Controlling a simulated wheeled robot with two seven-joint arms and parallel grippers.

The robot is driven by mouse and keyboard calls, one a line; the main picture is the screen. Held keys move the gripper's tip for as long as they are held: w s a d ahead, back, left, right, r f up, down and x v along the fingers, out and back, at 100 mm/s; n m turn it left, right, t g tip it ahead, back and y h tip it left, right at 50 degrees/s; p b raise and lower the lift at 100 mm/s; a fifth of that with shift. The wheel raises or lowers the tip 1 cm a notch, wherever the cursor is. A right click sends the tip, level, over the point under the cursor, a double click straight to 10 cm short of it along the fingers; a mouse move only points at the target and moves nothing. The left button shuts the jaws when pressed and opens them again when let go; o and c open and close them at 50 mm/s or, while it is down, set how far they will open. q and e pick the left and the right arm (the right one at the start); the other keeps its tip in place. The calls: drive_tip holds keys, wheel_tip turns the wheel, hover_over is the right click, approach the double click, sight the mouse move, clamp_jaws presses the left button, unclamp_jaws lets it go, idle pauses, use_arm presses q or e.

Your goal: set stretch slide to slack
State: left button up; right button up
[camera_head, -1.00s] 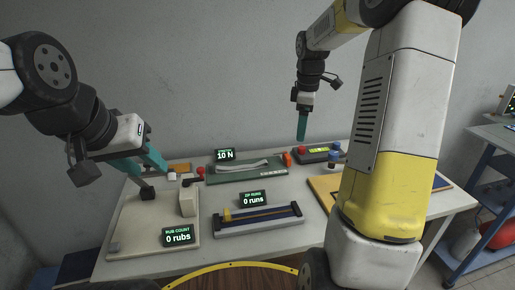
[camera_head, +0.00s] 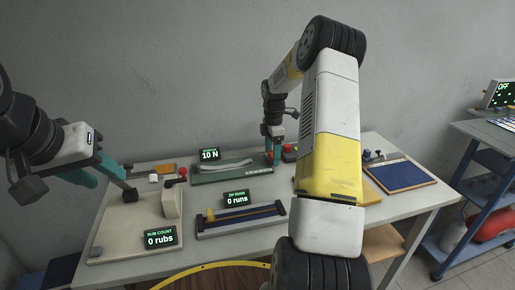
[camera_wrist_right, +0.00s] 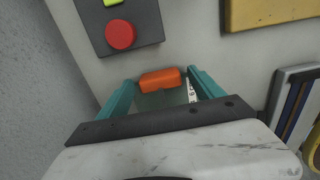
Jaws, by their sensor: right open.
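The stretch slide is a green board (camera_head: 215,179) with a pale band (camera_head: 225,166) along it and a display (camera_head: 209,154) reading 10 N behind it. My right gripper (camera_head: 272,160) is down at the board's right end. In the right wrist view its teal fingers are open, with the orange slide block (camera_wrist_right: 160,80) between their tips. A gap shows beside the block, so I cannot tell that either finger touches it. My left gripper (camera_head: 110,180) hangs above the left pad, its two fingers apart, close to a dark block (camera_head: 131,195).
A cream pad (camera_head: 120,230) reads 0 rubs. A zip unit (camera_head: 240,220) reading 0 runs lies in front of the green board. A red button (camera_wrist_right: 120,35) on a dark box is near my right gripper. A blue panel (camera_head: 400,175) lies at the right.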

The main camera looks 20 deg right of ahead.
sight(259, 163)
drive_tip(key=shift+f, duration=0.4)
clamp_jaws()
drive_tip(key=shift+w+a, duration=0.15)
drive_tip(key=shift+a, duration=2.55)
unclamp_jaws()
drive_tip(key=shift+r, duration=0.1)
wheel_tip(259, 163, up, 8)
